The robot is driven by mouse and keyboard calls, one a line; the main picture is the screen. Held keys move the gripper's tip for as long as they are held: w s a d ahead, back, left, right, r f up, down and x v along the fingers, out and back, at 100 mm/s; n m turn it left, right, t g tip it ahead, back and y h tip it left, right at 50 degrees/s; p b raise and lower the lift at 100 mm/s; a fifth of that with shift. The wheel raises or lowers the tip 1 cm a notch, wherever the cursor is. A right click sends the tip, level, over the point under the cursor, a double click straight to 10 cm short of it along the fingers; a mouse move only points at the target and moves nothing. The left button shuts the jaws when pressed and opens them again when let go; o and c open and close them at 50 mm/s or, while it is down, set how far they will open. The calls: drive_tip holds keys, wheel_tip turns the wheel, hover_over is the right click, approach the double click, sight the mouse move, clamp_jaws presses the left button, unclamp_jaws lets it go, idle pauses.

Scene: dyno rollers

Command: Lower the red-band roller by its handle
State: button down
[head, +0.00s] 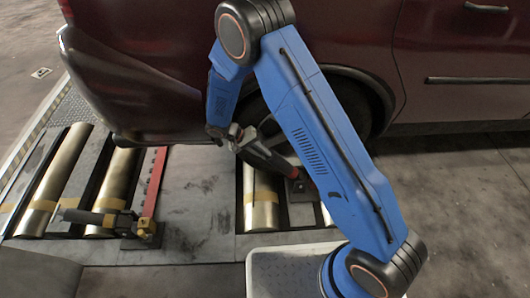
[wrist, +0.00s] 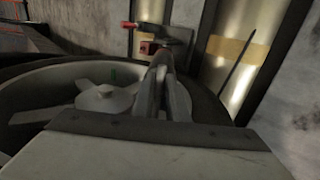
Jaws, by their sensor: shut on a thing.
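My gripper (head: 234,136) is at the near side of the car's wheel, shut on a dark handle with reddish parts (head: 264,157). The handle slants down to the right, to a dark block (head: 301,189) with a red part beside a metal roller (head: 262,203). In the wrist view, my fingers (wrist: 163,75) close around the handle, and its red-marked base (wrist: 148,47) shows beyond them. The roller by this handle carries a tan-yellow band; I cannot make out a red band on it. My arm hides part of the roller bed.
A dark red car (head: 160,50) stands behind, its wheel (wrist: 60,100) close to my gripper. Open floor lies at right.

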drive_tip(key=shift+w, duration=0.1)
drive_tip(key=c, duration=2)
unclamp_jaws()
wheel_tip(320, 180, up, 10)
